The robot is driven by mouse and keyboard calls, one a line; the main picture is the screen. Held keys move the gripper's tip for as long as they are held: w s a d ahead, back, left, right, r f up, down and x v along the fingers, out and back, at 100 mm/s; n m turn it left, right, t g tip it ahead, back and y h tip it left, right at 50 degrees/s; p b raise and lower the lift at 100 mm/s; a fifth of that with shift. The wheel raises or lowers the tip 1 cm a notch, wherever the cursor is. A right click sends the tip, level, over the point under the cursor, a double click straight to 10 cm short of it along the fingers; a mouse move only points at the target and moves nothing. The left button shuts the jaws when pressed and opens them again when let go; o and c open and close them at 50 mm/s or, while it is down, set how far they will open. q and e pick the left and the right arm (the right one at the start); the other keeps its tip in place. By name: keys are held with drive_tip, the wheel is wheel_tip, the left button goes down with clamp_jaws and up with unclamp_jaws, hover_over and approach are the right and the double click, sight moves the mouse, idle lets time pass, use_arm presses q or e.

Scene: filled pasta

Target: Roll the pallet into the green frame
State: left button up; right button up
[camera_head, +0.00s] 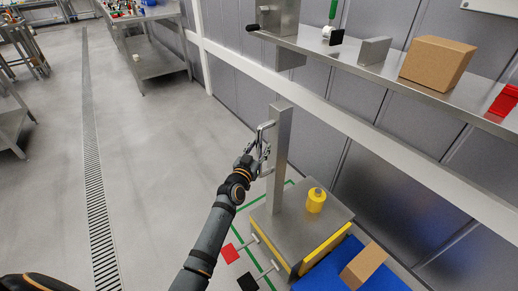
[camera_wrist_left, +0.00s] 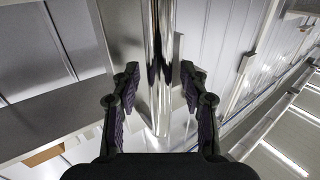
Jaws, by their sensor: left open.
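The pallet is a low cart with a steel top (camera_head: 276,222), yellow sides and an upright steel post (camera_head: 282,150). A bent metal handle (camera_head: 269,126) is fixed to the post. The green frame (camera_head: 242,206) is a line on the floor. It shows left of and behind the pallet; the rest is hidden, so I cannot tell how fully the pallet lies within it. My left gripper (camera_head: 260,152) is open at the handle. In the left wrist view the shiny handle bar (camera_wrist_left: 161,110) stands between the open fingers. My right gripper is not in view.
A yellow cylinder (camera_head: 316,200) stands on the pallet. A carton (camera_head: 364,266) sits by a blue surface (camera_head: 335,275). A wall shelf (camera_head: 375,70) runs along the right; floor at left is clear.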

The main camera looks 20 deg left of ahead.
use_arm(q)
drive_tip(key=shift+c, duration=0.2)
clamp_jaws()
idle(0.3)
